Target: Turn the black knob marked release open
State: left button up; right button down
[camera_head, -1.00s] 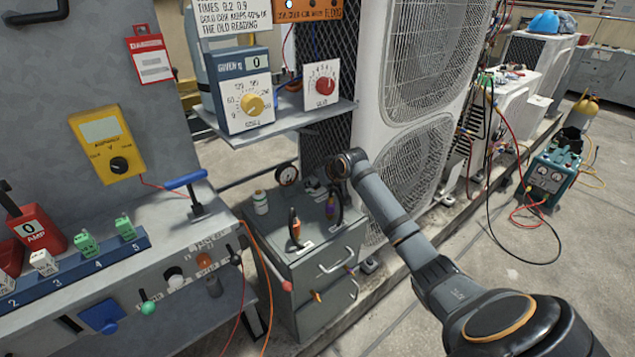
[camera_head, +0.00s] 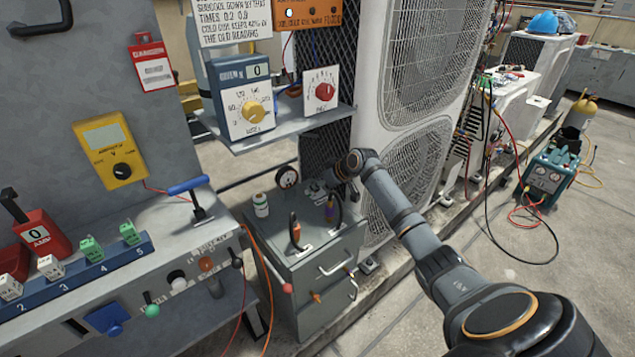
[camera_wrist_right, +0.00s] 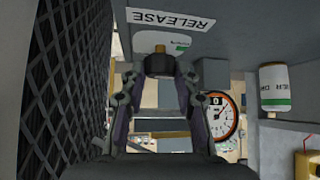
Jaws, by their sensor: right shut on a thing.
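The black knob (camera_wrist_right: 160,66) shows in the right wrist view, on a brass-coloured stem under a white label reading RELEASE, which appears upside down. My right gripper (camera_wrist_right: 161,76) has its two fingers on either side of the knob, shut on it. In the head view my right gripper (camera_head: 322,187) reaches in at the back of the small grey cabinet, beside the condenser. The knob cannot be made out there. My left gripper is not in view.
A round gauge (camera_head: 287,176) and a white-green can (camera_head: 261,204) stand close to the gripper on the grey cabinet (camera_head: 310,262). Orange-handled and purple-handled tools stand in front. A shelf (camera_head: 290,122) with dial boxes hangs above. The white condenser (camera_head: 365,110) is right.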

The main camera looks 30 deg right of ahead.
jog(key=c, duration=1)
grip_release()
jog(key=shift+s, duration=0.1)
jog(key=shift+v, duration=5.95)
